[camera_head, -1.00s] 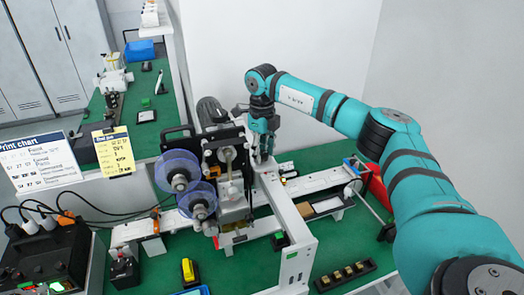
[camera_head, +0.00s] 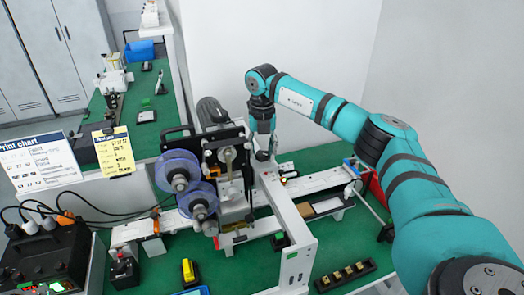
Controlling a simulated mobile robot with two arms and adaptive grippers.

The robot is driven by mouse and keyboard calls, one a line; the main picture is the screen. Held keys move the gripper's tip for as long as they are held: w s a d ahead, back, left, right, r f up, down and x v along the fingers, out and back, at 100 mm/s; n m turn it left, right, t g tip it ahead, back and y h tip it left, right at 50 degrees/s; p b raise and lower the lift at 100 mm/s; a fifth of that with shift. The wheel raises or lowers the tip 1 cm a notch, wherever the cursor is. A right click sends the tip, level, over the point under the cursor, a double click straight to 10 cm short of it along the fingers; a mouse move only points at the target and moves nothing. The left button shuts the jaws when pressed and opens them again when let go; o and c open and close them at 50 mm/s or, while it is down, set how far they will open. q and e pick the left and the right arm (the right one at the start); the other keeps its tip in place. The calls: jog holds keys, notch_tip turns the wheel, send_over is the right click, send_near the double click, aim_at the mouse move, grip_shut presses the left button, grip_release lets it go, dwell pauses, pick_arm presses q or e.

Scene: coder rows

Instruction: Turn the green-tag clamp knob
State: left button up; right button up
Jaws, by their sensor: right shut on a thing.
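The coder machine (camera_head: 228,170), with a black plate and two clear purple-blue reels (camera_head: 178,172), stands on the green bench. My right gripper (camera_head: 262,152) points down behind the machine's black plate, at the back end of the white frame beam. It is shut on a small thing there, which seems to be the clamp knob. The fingers and the machine mostly hide that knob. I cannot make out a green tag at this size. My left gripper is not in view.
A white frame beam (camera_head: 285,215) runs toward the front beside the machine. A white conveyor rail (camera_head: 325,180) crosses behind. A black block with brass pieces (camera_head: 345,275) lies front right. A black control box (camera_head: 48,255) and print chart (camera_head: 38,160) are at left.

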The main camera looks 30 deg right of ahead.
aim_at(262, 153)
jog(key=m, duration=0.4)
jog(key=shift+r+m, duration=0.1)
jog(key=shift+m, duration=0.3)
jog(key=m, duration=0.4)
jog(key=shift+m, duration=0.3)
jog(key=o, duration=1.1)
jog(key=shift+o, duration=0.2)
notch_tip(262, 153, up, 12)
